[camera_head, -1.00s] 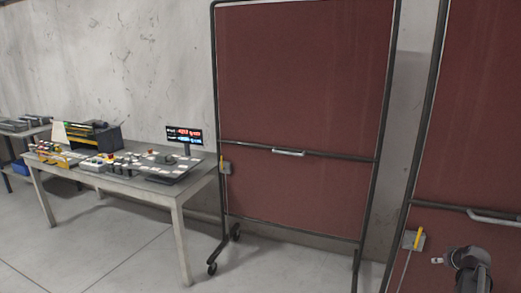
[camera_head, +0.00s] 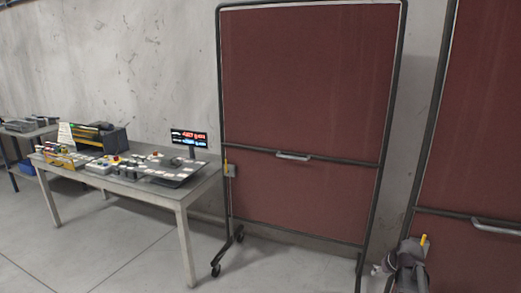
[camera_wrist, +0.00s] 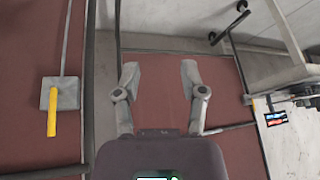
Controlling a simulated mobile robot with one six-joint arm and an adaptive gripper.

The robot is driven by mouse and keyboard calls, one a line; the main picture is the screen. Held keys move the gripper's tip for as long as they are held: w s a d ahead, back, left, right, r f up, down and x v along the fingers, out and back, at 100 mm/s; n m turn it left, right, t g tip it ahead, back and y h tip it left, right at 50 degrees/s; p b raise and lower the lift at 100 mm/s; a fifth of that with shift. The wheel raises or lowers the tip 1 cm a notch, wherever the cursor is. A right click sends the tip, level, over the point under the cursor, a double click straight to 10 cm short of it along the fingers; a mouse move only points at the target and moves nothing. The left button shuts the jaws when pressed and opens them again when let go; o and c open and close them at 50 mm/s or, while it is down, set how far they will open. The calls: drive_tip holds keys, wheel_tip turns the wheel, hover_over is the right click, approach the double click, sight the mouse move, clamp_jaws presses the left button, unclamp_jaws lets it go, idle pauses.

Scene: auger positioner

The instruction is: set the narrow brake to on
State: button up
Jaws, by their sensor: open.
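Two red screens on dark frames each carry a grey brake box with a yellow lever. I cannot tell for certain which is the narrow one. The right screen's yellow lever (camera_head: 424,240) points up with a slight tilt; my arm hides much of its box. In the wrist view, which is turned over, this lever (camera_wrist: 51,113) and its grey box (camera_wrist: 66,93) are plain at the left. The left screen's lever (camera_head: 225,167) stands upright at its box (camera_head: 231,171).
The left screen (camera_head: 300,90) stands on castors, with a handle on its crossbar. The right screen (camera_head: 480,140) is partly cut off. A table (camera_head: 175,192) with control boxes and a display (camera_head: 189,138) stands left. Floor is free in front.

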drive_tip(key=s+a+r+g+p, duration=0.1)
drive_tip(key=s+a, duration=0.3)
drive_tip(key=a, duration=0.4)
drive_tip(key=s+a+g+p, duration=0.2)
drive_tip(key=s+a, duration=0.2)
drive_tip(key=a, duration=0.5)
drive_tip(key=s+a+r+n+g+p, duration=0.1)
drive_tip(key=s+a+g, duration=0.1)
drive_tip(key=s+a, duration=0.3)
drive_tip(key=a, duration=0.3)
drive_tip(key=shift+a+r+g+h, duration=0.3)
drive_tip(key=shift+a+h, duration=0.1)
